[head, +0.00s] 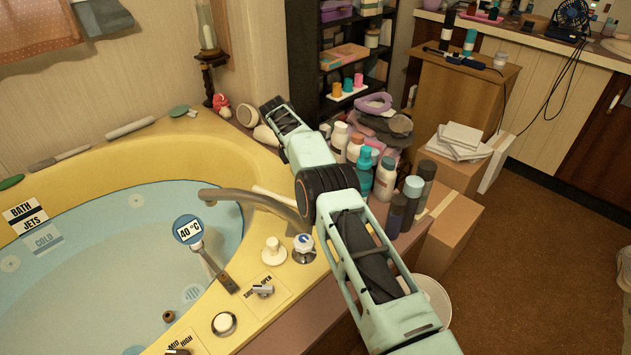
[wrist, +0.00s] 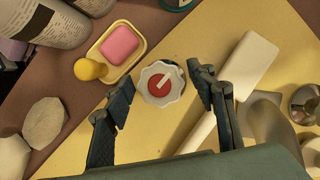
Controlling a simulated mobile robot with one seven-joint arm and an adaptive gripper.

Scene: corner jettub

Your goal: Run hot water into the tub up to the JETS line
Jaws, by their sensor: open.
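In the wrist view my gripper (wrist: 162,82) is open. A white scalloped tap knob with a red centre (wrist: 162,83) shows between its fingertips; I cannot tell whether they touch. I cannot pick out this knob in the head view, where my arm covers part of the deck. The yellow-rimmed tub (head: 225,150) has a pale blue inside; the exact water level is hard to tell. The spout (head: 250,197) reaches over the tub with no visible stream.
White knob (head: 273,250), chrome-sided knob (head: 303,247) and small lever (head: 263,291) stand on the deck. Bottles (head: 385,178) crowd beside my arm. The wrist view shows pink soap (wrist: 120,42), a yellow duck (wrist: 90,68) and a white-headed brush (wrist: 250,65) near the fingers.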

